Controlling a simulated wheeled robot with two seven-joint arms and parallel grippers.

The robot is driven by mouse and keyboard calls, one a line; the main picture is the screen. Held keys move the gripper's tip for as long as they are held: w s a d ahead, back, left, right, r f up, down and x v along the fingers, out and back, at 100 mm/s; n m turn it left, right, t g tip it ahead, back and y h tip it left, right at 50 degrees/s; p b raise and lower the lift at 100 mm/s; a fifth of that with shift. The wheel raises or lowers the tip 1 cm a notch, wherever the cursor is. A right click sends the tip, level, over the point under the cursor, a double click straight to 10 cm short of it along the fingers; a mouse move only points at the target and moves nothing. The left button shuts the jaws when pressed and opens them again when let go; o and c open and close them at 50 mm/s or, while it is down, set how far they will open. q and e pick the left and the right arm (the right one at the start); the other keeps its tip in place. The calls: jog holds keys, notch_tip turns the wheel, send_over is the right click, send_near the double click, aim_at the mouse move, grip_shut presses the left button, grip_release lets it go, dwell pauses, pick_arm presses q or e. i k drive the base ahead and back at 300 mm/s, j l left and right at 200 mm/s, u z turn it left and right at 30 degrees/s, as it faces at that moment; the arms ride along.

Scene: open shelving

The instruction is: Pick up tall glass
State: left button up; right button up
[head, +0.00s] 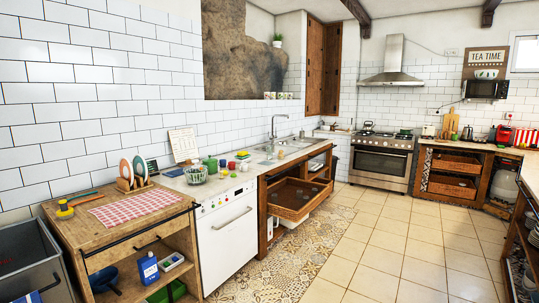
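I cannot make out a tall glass in the head view. An open wooden drawer (291,212) under the sink counter holds small dark items that are too small to name. Small patterned cups (280,95) stand on the ledge of the wall recess. Neither of my grippers is in view.
A wooden cart (117,219) with a red checked cloth (132,206) stands at left, beside a grey bin (35,265). A white dishwasher (226,227) and an oven (381,163) line the wall. Wooden shelving (515,240) is at right. The tiled floor (390,235) is clear.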

aim_at(270, 152)
jog(key=i+l+z, duration=0.25)
jog(key=i, duration=0.25)
jog(key=i+z, duration=0.4)
jog(key=i, duration=3.15)
jog(key=i+l+u, duration=0.1)
jog(key=i, duration=0.65)
